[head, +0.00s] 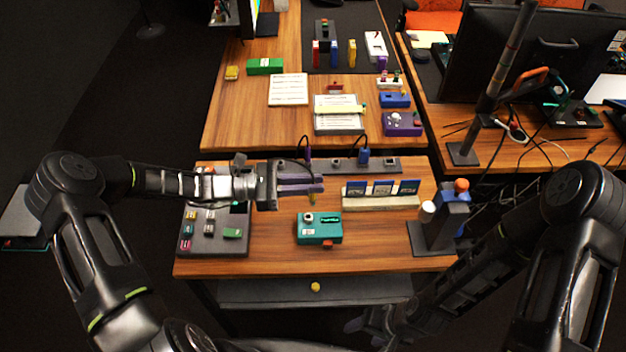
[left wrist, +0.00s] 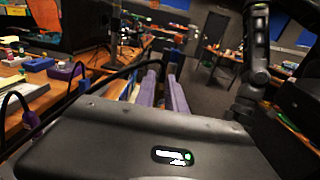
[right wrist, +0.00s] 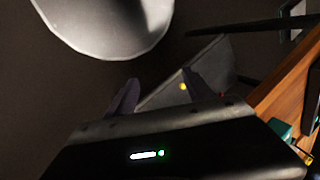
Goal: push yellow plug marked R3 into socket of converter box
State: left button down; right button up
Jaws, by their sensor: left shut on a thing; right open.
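My left gripper (head: 318,187) is shut on a small yellow plug (head: 313,198), which hangs below its purple fingers. The R3 mark cannot be read. A teal box (head: 322,236), apparently the converter box, sits on the near desk just below the plug. It has a round grey socket (head: 308,217) on top, a dark label and a red part in front. The plug appears above the socket and apart from it. In the left wrist view the fingers (left wrist: 164,88) hide the plug. My right gripper (right wrist: 158,92) is open and empty, low before the desk.
A grey panel (head: 205,246) with coloured keys stands left of the teal box. A cream rack (head: 380,202) with blue cards is to the right, before a dark grey strip (head: 390,165). A grey stand (head: 433,238) is at the right edge. Bare wood lies around the teal box.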

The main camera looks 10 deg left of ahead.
pick_arm(q)
jog(key=shift+s+a+r+g, duration=0.2)
jog(key=shift+a+r+g, duration=0.15)
jog(key=shift+r, duration=0.3)
pick_arm(e)
jog(key=shift+s+d, duration=0.1)
jog(key=shift+d, duration=0.65)
pick_arm(q)
jog(key=shift+a+r, duration=0.1)
jog(key=shift+a+f+b, duration=0.15)
jog(key=shift+f+b, duration=1.95)
jog(key=shift+f, duration=0.7)
pick_arm(e)
jog(key=shift+a+f, duration=0.2)
jog(key=shift+f, duration=1.7)
pick_arm(q)
jog(key=shift+f+b, duration=1.35)
jog(key=shift+f, duration=0.3)
pick_arm(e)
jog(key=shift+f, duration=1.4)
